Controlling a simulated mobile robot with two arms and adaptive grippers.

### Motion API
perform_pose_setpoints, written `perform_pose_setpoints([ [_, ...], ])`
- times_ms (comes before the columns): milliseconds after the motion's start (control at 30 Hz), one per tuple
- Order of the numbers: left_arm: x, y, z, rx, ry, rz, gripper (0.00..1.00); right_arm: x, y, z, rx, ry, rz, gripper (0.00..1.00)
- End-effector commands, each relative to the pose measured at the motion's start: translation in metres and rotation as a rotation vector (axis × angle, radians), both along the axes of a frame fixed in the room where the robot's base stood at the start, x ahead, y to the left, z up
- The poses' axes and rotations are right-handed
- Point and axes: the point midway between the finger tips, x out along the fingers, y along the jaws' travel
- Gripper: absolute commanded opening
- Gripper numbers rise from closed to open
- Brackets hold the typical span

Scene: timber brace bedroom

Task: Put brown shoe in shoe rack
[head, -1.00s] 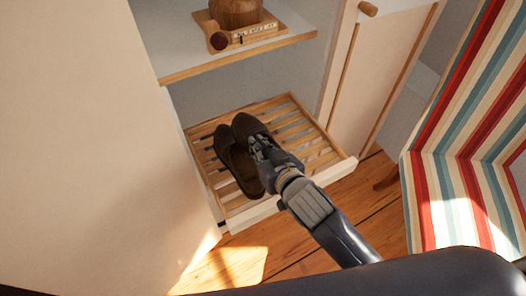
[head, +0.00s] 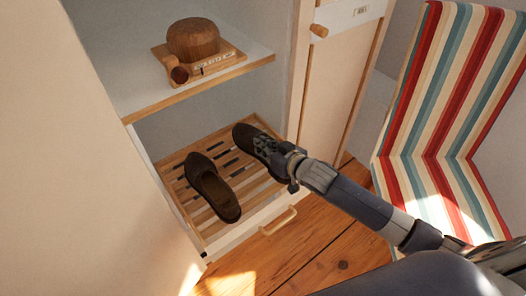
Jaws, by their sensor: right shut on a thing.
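One brown shoe (head: 214,188) lies on the slatted wooden shoe rack (head: 178,160), toe toward the back left. A second brown shoe (head: 248,137) is to its right, over the rack's right part. I cannot tell whether that shoe touches the slats. The two shoes are apart. My left gripper is not in view.
The rack is a pulled-out tray at the cabinet's bottom, with a wooden handle (head: 279,221) in front. A shelf (head: 130,75) above bears a round wooden object (head: 194,40). A striped chair (head: 440,110) stands at the right. Slats between the shoes are bare.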

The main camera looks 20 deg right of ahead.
Motion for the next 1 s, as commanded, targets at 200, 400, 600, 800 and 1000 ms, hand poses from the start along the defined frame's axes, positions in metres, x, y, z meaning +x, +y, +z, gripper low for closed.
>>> perform_pose_setpoints([
  [200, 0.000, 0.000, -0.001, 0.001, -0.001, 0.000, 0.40, 0.000, 0.001, -0.023, 0.000, -0.003, 0.001, 0.00],
  [400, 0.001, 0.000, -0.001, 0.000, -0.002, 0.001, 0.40, 0.000, 0.001, -0.023, 0.000, -0.003, 0.002, 0.00],
  [600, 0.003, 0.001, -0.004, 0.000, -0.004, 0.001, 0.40, 0.000, 0.001, -0.028, 0.000, -0.004, 0.002, 0.00],
  [800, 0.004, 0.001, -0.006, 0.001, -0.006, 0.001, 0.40, 0.000, 0.001, -0.035, 0.000, -0.003, 0.001, 0.00],
  [1000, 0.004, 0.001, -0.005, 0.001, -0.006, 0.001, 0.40, -0.001, 0.001, -0.036, -0.002, 0.000, 0.001, 0.25],
])
